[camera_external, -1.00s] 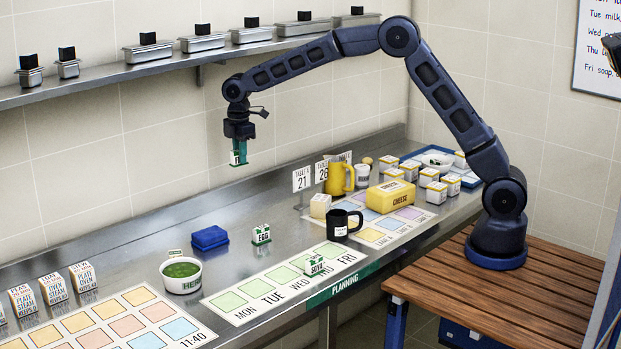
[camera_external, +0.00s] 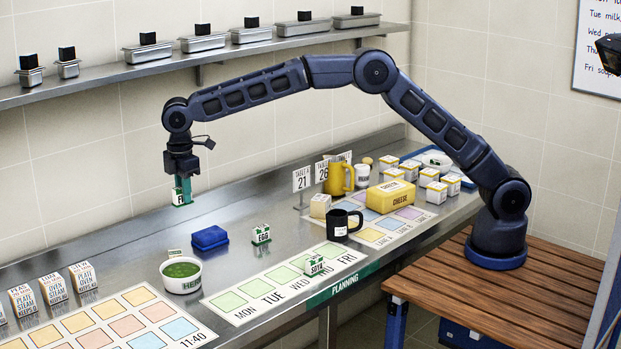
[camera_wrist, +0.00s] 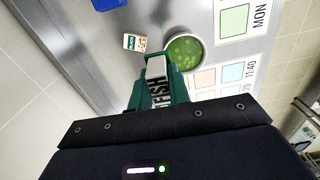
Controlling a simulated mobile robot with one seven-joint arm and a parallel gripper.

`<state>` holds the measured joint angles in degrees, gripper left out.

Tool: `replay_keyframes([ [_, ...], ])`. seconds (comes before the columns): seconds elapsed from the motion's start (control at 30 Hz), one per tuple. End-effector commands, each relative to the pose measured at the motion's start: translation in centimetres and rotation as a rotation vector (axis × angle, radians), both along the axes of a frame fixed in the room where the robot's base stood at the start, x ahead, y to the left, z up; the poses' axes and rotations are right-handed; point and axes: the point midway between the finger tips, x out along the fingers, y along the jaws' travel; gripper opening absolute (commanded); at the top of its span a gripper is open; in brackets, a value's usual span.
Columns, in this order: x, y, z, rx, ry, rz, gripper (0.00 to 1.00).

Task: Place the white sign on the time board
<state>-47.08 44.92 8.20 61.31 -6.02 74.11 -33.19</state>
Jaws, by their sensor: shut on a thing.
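My gripper (camera_external: 182,192) is shut on a small white sign with green parts (camera_external: 179,197), marked FISH in the wrist view (camera_wrist: 157,92). It holds the sign up in the air over the back left of the steel counter, apart from everything below. The time board (camera_external: 88,323), with 11:40 at its right end, lies flat at the front left, with rows of yellow, pink and blue squares.
A bowl of green herbs (camera_external: 181,275) and a blue box (camera_external: 209,238) stand below. White lettered blocks (camera_external: 52,285) line the time board's back. The planning board (camera_external: 290,286) bears a SOYA sign (camera_external: 314,265); an EGG sign (camera_external: 261,234) stands behind it.

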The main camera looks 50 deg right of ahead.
Motion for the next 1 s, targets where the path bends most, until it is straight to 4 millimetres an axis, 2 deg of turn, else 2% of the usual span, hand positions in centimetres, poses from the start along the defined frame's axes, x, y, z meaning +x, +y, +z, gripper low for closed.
replay_keyframes([
  [0.03,-1.6,2.0,-0.1,0.0,0.001,0.01,0.0],
  [0.2,-6.6,7.6,-0.1,0.001,0.0,0.021,0.0],
  [0.4,-13.0,13.4,-0.2,0.001,0.0,0.033,0.0],
  [0.5,-15.9,15.6,-0.3,0.0,0.0,0.037,0.0],
  [0.7,-19.8,18.3,-0.3,0.0,0.0,0.04,0.0],
  [0.87,-20.8,18.9,-0.9,-0.002,0.001,0.04,0.0],
  [1.0,-21.0,18.9,-3.1,-0.004,0.001,0.04,0.0],
])
